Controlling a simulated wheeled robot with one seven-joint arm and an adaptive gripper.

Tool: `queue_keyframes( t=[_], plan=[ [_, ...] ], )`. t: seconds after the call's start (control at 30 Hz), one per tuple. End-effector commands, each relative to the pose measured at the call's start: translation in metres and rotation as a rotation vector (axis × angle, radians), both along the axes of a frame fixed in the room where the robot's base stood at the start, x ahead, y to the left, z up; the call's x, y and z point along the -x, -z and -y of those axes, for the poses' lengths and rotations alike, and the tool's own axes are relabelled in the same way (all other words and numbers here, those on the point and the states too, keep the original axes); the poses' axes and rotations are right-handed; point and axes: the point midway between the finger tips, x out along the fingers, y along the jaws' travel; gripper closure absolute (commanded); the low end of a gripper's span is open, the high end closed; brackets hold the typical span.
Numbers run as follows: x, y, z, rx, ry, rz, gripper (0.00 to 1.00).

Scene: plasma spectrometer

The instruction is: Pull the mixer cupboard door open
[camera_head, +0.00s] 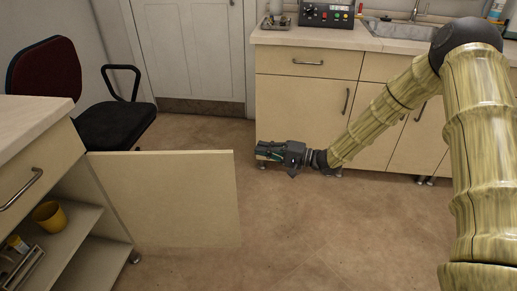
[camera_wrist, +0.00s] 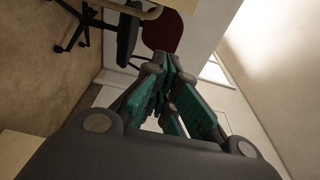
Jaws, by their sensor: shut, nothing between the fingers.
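A cream cupboard door (camera_head: 165,198) stands swung wide open at the left of the head view, on a low cupboard (camera_head: 60,147) whose inside shows. No label tells me whether this is the mixer cupboard. My gripper (camera_head: 260,150) is past the door's free edge, to its right in the picture, with a small gap of floor between. It is shut and empty, its green fingers pointing left. In the wrist view, the fingers (camera_wrist: 164,78) meet at their tips with nothing between them. The door's handle side is not in view.
A yellow cup (camera_head: 49,216) stands on the open cupboard's shelf. A dark red and black chair (camera_head: 113,124) stands behind the door. Closed cupboards (camera_head: 292,112) with a sink (camera_head: 397,29) line the back right. The floor (camera_head: 300,225) in front is clear.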

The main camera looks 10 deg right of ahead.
Motion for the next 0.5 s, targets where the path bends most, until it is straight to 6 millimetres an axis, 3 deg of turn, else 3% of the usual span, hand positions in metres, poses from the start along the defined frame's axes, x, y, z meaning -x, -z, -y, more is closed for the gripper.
queue_keyframes(
  t=[0.5],
  plan=[
    [-0.034,0.002,-0.065,0.002,0.002,0.001,1.0]
  ],
)
